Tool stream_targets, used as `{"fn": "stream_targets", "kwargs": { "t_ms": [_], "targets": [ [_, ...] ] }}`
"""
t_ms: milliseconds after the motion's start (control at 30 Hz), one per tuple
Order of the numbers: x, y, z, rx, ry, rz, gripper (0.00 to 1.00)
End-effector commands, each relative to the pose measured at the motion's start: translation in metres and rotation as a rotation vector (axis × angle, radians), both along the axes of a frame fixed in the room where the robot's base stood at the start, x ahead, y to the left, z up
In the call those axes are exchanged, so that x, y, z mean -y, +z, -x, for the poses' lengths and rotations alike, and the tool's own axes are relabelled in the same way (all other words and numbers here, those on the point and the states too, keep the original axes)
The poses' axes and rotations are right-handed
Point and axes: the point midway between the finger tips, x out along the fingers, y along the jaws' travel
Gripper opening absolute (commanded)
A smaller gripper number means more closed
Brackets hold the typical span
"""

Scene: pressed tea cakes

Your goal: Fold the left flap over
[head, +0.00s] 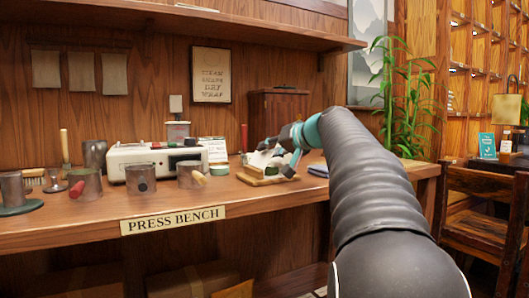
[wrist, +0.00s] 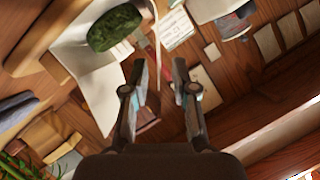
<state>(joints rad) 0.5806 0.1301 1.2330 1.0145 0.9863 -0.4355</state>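A dark green tea cake (wrist: 115,27) lies on white wrapping paper on a wooden board (head: 268,180). The cake's green top also shows in the head view (head: 287,171). A pale paper flap (wrist: 98,92) spreads out beside the cake in the wrist view; in the head view a white flap (head: 261,158) stands up at the left of the board. My gripper (wrist: 160,67) is open, with a clear gap between its fingers. Its left finger in the wrist view is close to the flap's edge; I cannot tell whether they touch. My arm partly hides the board in the head view.
A white machine (head: 150,162), metal cylinders (head: 140,180) with handles and a brush stand left on the bench (head: 80,222). A wooden cabinet (head: 275,115) stands behind the board. A dark blue folded cloth (head: 318,170) lies at its right.

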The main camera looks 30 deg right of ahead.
Motion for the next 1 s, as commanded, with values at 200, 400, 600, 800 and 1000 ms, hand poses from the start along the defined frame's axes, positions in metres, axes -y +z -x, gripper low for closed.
{"fn": "stream_targets", "kwargs": {
  "t_ms": [200, 400, 600, 800, 1000],
  "targets": [
    [-0.005, -0.007, -0.018, -0.001, 0.001, 0.001, 0.27],
    [-0.006, -0.007, -0.021, 0.000, 0.000, 0.001, 0.27],
    [-0.006, -0.007, -0.021, 0.000, 0.000, 0.001, 0.15],
    [-0.005, -0.007, -0.021, 0.000, 0.000, 0.001, 0.00],
    [-0.002, -0.011, -0.021, -0.002, -0.002, -0.056, 0.00]
  ]
}}
